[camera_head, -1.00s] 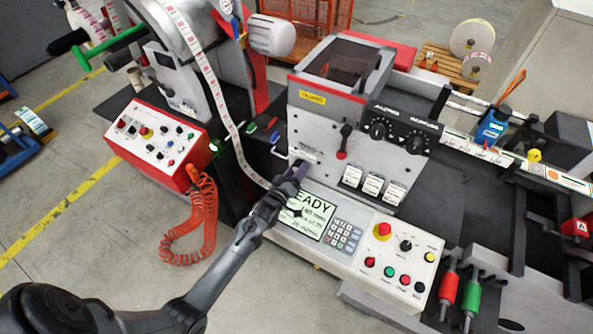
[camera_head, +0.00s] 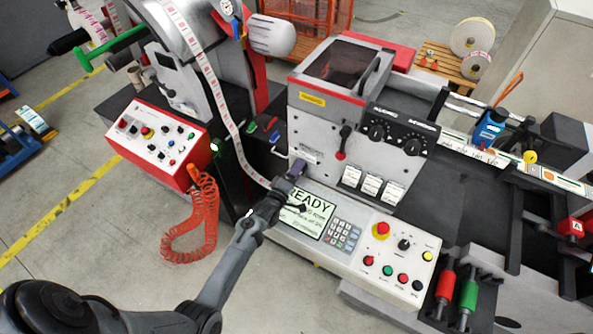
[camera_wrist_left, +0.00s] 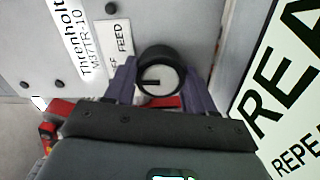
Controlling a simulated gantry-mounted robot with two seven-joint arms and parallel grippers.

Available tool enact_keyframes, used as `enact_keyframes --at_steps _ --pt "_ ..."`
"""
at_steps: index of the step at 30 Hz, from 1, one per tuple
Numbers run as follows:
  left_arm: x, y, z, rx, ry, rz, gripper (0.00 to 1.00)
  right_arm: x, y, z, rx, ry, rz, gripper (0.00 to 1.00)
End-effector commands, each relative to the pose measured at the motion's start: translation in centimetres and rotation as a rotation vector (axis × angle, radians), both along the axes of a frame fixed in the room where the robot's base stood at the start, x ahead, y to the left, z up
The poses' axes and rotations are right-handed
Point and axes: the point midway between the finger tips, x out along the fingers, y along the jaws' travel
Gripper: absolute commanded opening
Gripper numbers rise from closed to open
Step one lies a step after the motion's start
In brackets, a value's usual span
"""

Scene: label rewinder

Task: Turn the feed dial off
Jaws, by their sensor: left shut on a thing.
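The feed dial (camera_wrist_left: 160,72) is a round black knob with a pale face and a dark pointer line, seen in the left wrist view on the grey panel. Beside it is a white label reading "FEED" (camera_wrist_left: 116,42), partly covered at its lower edge. My left gripper (camera_wrist_left: 158,88) has its purple fingers on either side of the dial and is shut on it. In the head view the left gripper (camera_head: 296,170) is at the machine's front panel, just above the READY screen, and hides the dial. My right gripper is not in view.
The READY screen (camera_head: 307,213) and keypad (camera_head: 342,236) lie just below the gripper. A control panel with a red button (camera_head: 381,230) is to the right. A lever with a red knob (camera_head: 342,150) stands nearby. A label web (camera_head: 228,120) runs down close on the left.

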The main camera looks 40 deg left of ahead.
Motion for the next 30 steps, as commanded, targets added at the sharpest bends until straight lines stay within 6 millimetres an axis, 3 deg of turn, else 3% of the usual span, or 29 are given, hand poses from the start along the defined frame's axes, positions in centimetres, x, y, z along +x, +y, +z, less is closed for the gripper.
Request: enact_keyframes --at_steps 14,15,20,30 --pt "-0.02 0.10 -0.03 -0.018 -0.003 0.002 0.24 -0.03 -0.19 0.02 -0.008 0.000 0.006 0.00" --pt "-0.02 0.10 -0.04 -0.018 -0.003 0.002 0.56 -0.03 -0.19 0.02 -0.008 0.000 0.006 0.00" --pt "-0.03 0.09 -0.03 -0.018 -0.002 0.001 0.80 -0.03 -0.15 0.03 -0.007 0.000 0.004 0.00" --pt "-0.23 -0.01 -0.05 -0.018 -0.002 0.000 0.80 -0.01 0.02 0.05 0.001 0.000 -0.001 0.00"
